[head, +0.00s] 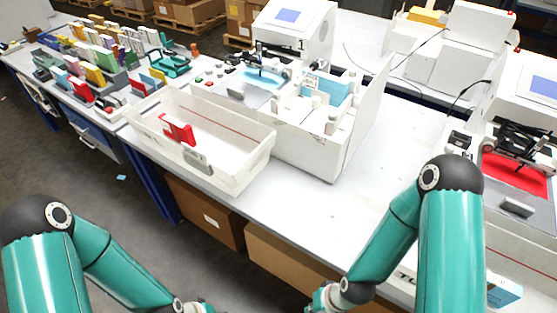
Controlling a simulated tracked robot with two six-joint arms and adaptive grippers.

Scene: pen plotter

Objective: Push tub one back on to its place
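A long translucent white tub (240,176) sits on the bench in front and to the left of the plotter marked 1 (290,35). Its near long side lies close to the bench's front edge. A red piece (179,130) shows inside it, and a grey tab (198,161) is on its near side. My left gripper (196,307) and my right gripper (319,301) are low at the bottom edge, in front of the bench and apart from the tub. Both are mostly cut off by the frame, so their fingers cannot be judged.
A white machine body with a tall side panel (362,120) stands right of the tub. Racks of coloured items (95,60) and a teal device (168,64) are at the left. Another plotter with a red sheet (515,172) is at the right. Bare bench (350,195) lies between.

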